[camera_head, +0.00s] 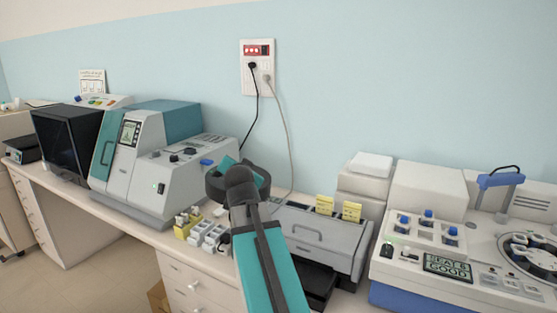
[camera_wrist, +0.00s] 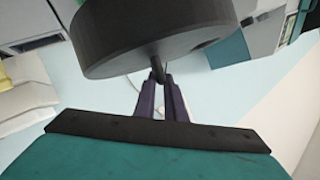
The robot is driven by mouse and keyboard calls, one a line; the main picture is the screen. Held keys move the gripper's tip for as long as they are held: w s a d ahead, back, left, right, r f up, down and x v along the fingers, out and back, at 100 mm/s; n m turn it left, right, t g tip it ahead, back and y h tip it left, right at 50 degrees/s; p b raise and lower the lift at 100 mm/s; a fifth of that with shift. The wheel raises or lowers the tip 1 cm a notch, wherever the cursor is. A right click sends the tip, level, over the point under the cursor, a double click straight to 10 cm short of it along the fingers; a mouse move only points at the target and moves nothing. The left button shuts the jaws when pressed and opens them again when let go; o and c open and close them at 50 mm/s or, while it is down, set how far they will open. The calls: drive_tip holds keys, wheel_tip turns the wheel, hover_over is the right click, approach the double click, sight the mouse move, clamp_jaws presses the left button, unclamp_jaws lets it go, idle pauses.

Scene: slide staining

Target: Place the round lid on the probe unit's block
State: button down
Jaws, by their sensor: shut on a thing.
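The round lid (camera_wrist: 150,35) is a thick dark grey disc with a thin stem, and fills the upper middle of the wrist view. My gripper (camera_wrist: 160,80) is shut on that stem. In the head view the lid (camera_head: 215,188) is partly hidden behind my dark wrist. It appears in front of the right end of the grey-and-teal machine (camera_head: 170,200), left of the grey drawer unit (camera_head: 345,252); its height above the counter is unclear. I cannot tell for certain which part is the probe unit's block.
A yellow and white rack set (camera_head: 184,231) with small bottles stands at the counter's front edge. A white staining machine (camera_head: 410,262) with blue-capped bottles and a round carousel stands at right. Two cables hang from the wall socket (camera_head: 258,68) behind the lid.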

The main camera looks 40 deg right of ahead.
drive_tip(key=w+a+f+n+t+y, duration=0.1)
drive_tip(key=w+a+f+n+y, duration=0.1)
drive_tip(key=a, duration=0.9)
drive_tip(key=w+a+f+n+y, duration=0.2)
drive_tip(key=w+a+f+y, duration=0.1)
drive_tip(key=a, duration=0.8)
drive_tip(key=w+a+f+n+t+y, duration=0.1)
drive_tip(key=w+a+f+n+y, duration=0.2)
drive_tip(key=a, duration=0.8)
drive_tip(key=shift+w+a+f+t, duration=0.3)
drive_tip(key=shift+a+f, duration=0.1)
drive_tip(key=shift+f, duration=0.25)
drive_tip(key=shift+a, duration=0.1)
